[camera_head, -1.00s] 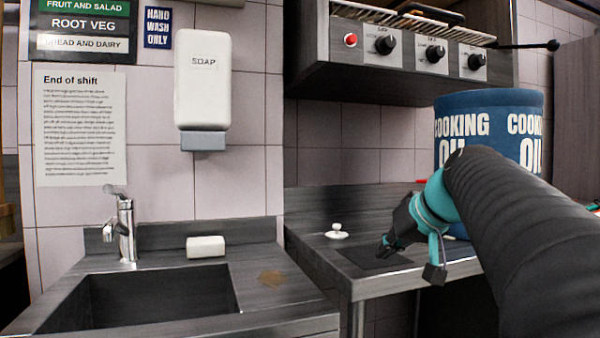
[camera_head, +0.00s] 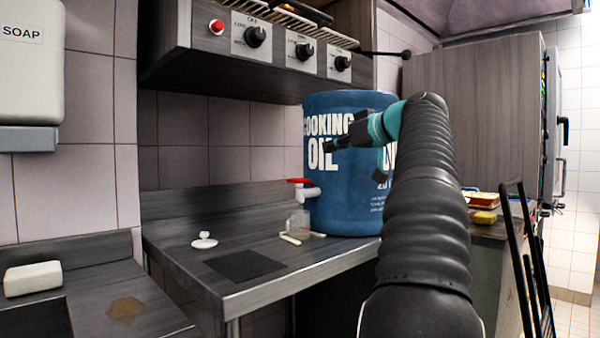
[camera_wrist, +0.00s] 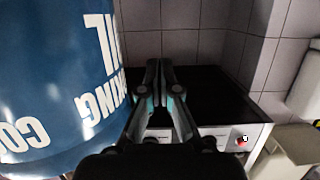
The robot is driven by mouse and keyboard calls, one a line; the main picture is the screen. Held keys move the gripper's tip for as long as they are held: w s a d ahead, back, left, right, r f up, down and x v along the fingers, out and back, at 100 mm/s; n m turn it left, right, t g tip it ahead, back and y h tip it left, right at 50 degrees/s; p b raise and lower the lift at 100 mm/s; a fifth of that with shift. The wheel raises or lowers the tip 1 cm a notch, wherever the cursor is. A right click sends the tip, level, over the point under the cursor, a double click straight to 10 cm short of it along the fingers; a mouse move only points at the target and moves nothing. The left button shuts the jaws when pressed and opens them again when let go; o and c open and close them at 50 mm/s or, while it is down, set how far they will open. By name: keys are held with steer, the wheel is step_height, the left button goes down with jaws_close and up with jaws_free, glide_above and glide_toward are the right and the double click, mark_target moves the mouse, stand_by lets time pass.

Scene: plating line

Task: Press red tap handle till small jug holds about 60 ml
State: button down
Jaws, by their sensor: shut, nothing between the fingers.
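A red tap handle (camera_head: 300,181) sits on a white tap (camera_head: 308,193) at the lower left side of a big blue cooking oil drum (camera_head: 345,215). A small clear jug (camera_head: 298,220) stands on the steel counter under the tap; its contents are too small to make out. My gripper (camera_head: 328,147) is shut and empty. It is above the tap handle in the picture, in front of the drum's lettering, and apart from the handle. In the wrist view my gripper (camera_wrist: 158,78) points past the drum (camera_wrist: 50,70); the tap and jug do not show there.
A white lidded knob-like piece (camera_head: 204,241) and a dark mat (camera_head: 245,264) lie on the counter (camera_head: 270,285). A pale stick (camera_head: 290,239) lies by the jug. A grill with knobs (camera_head: 257,37) overhangs the counter. A black folded rack (camera_head: 530,270) stands at right.

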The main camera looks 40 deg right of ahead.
steer(key=p, duration=0.1)
glide_above(301, 180)
step_height(301, 180, down, 2)
steer(key=f, duration=0.1)
steer(key=f+b, duration=0.1)
steer(key=f, duration=0.1)
steer(key=shift+d, duration=0.35)
steer(key=shift+f, duration=0.75)
steer(key=shift+f+b, duration=0.1)
steer(key=shift+b, duration=0.2)
steer(key=shift+a+f+n+b, duration=0.15)
steer(key=shift+f+n+b, duration=0.3)
steer(key=shift+b, duration=0.55)
steer(key=shift+a+f+n+b, duration=0.2)
steer(key=shift+f+n+b, duration=0.2)
steer(key=shift+b, duration=0.6)
steer(key=shift+r+h, duration=0.3)
steer(key=shift+h, duration=0.1)
